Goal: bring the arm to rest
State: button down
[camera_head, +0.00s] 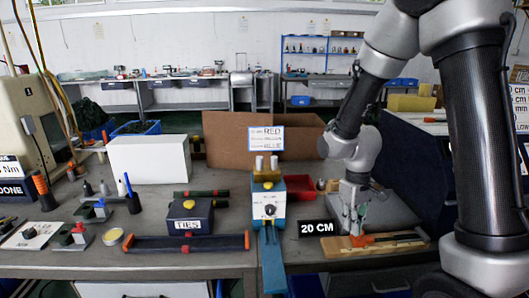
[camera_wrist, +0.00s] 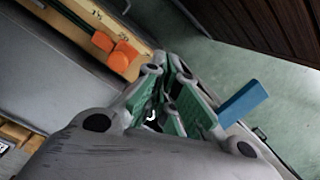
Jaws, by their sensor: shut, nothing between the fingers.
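My gripper (camera_head: 355,222) hangs at the end of my arm on the right side of the bench, fingers pointing down, just above or beside a wooden board with orange parts (camera_head: 366,240). In the wrist view my gripper (camera_wrist: 160,112) has its green-padded fingers together with nothing between them. The orange part (camera_wrist: 118,48) and its wooden board (camera_wrist: 78,18) lie to the upper left of the fingers there. Whether the fingertips touch the board cannot be told.
A "20 CM" sign (camera_head: 318,228) stands left of my gripper. A blue and white device (camera_head: 268,203) stands at mid-bench. A red bin (camera_head: 300,187) and a cardboard panel (camera_head: 262,137) are behind. A "TIES" box (camera_head: 188,216) and dark bars (camera_head: 185,243) lie left.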

jog(key=s+d+r+m+t, duration=0.2)
jog(key=s+d+r+t, duration=0.1)
jog(key=s+r, duration=0.5)
jog(key=s+d+r+m+t, duration=0.2)
jog(key=s+r, duration=0.5)
jog(key=r, duration=0.8)
jog(key=shift+s+d+r+m+t, duration=0.15)
jog(key=shift+s+d+m+t, duration=0.3)
jog(key=shift+d, duration=0.8)
jog(key=m+g+y, duration=0.3)
jog(key=m+y, duration=0.5)
jog(key=m, duration=1.2)
send_near(364, 239)
jog(key=x, duration=0.5)
jog(key=shift+w+d, duration=0.15)
jog(key=shift+w, duration=0.1)
